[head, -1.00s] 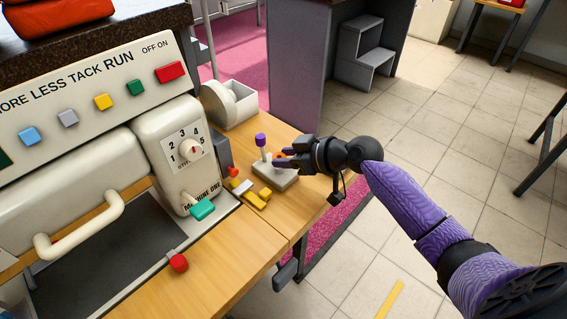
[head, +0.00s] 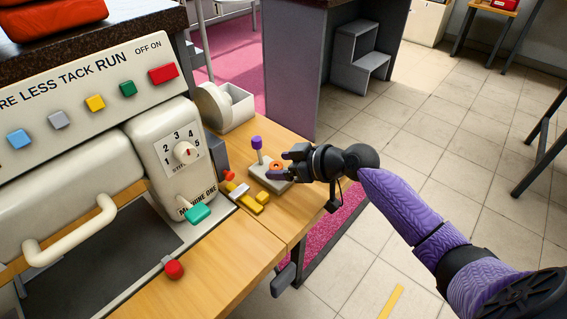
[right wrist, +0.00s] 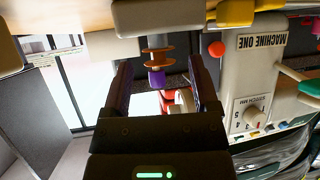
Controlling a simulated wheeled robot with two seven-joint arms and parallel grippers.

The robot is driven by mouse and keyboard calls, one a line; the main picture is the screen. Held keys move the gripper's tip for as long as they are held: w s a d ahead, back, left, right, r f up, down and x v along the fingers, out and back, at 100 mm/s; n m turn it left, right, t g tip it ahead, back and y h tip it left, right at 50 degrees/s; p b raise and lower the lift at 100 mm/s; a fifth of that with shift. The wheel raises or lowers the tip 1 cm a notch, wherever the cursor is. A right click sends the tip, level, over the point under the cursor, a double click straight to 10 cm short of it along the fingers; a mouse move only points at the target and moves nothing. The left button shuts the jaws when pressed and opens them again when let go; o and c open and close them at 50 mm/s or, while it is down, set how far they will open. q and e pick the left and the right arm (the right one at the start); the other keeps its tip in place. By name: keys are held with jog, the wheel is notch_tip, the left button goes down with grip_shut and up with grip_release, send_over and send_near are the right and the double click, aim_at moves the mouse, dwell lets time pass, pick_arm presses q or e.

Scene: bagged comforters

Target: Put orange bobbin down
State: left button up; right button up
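The orange bobbin (head: 277,166) is at the small grey stand (head: 262,171) on the wooden bench, beside the post topped by a purple piece (head: 257,143). My right gripper (head: 282,165) is open around or just beside the bobbin, with a finger to either side. In the right wrist view, which is upside down, the orange bobbin (right wrist: 157,50) shows between the spread fingertips (right wrist: 158,62), with gaps on both sides. The purple piece (right wrist: 157,78) lines up with it there. Whether the bobbin sits fully on a peg is hard to tell. My left gripper is out of view.
The cream machine (head: 178,152) with a dial and coloured buttons stands left of the stand. A yellow part (head: 247,198) and a red knob (head: 229,176) are close by. A white tape holder (head: 225,106) is behind.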

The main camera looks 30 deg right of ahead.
jog(key=shift+r, duration=0.3)
jog(key=shift+r+p, duration=0.7)
jog(key=shift+p, duration=0.1)
jog(key=f+p+v, duration=0.1)
jog(key=p+v, duration=0.2)
jog(key=v, duration=0.8)
jog(key=s+d+f+m+g+h, duration=0.2)
jog(key=s+f, duration=0.3)
jog(key=f, duration=0.4)
jog(key=s+d+f+m+g+h, duration=0.15)
jog(key=s+f, duration=0.25)
jog(key=f, duration=0.4)
jog(key=s+d+f+m+g+h, duration=0.1)
jog(key=s+d+f+m+h, duration=0.15)
jog(key=s+f, duration=0.45)
jog(key=s+a+f+n+g, duration=0.1)
jog(key=s+a+f, duration=0.3)
jog(key=s, duration=0.4)
jog(key=s+a+f+g, duration=0.3)
jog(key=s+a+f, duration=0.1)
jog(key=s, duration=0.3)
jog(key=s+a+f+n+g+h, duration=0.1)
jog(key=s+a+f+g, duration=0.1)
jog(key=s+a+f, duration=0.2)
jog(key=s+f, duration=0.2)
jog(key=s, duration=0.2)
jog(key=shift+s+a+f+n, duration=0.2)
jog(key=shift+s+f+n, duration=0.1)
